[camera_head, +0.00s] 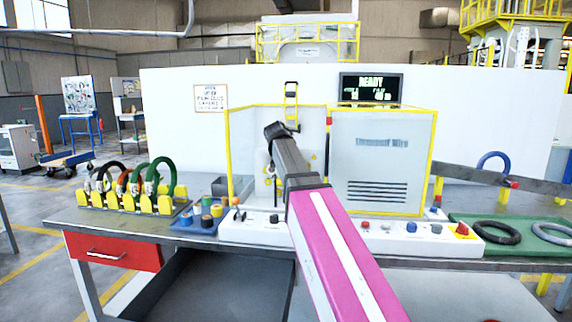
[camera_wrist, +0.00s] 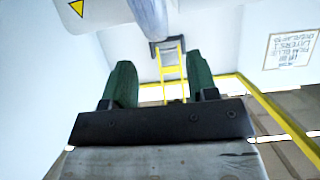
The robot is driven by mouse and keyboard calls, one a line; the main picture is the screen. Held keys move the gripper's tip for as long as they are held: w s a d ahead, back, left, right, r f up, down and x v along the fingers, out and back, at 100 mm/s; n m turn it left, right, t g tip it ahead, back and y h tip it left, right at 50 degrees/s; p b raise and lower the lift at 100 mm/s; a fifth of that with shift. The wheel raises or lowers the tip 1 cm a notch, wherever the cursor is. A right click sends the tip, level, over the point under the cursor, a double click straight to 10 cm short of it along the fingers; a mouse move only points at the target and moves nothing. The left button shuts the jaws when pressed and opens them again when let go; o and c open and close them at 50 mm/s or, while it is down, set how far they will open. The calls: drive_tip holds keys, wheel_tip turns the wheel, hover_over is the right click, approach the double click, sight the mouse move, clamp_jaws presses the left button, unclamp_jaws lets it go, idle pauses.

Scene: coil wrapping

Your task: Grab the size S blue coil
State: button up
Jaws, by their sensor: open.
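A blue coil (camera_head: 493,156) stands upright at the far right, by a yellow post and red part; only its upper arc shows clearly, and its size mark cannot be read. My gripper (camera_wrist: 162,78) is open and empty, with its two dark green fingers apart in the wrist view. In the head view my arm reaches up in front of the wrapping machine (camera_head: 382,150), far to the left of the blue coil. The fingertips are hard to make out there.
A yellow rack (camera_head: 125,203) with several upright coils stands at the left of the table. Coloured spools (camera_head: 206,222) sit beside it. Control panels line the front.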

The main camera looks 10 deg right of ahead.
drive_tip(key=shift+x, duration=3.55)
drive_tip(key=shift+s+f, duration=0.15)
drive_tip(key=shift+f, duration=0.05)
clamp_jaws()
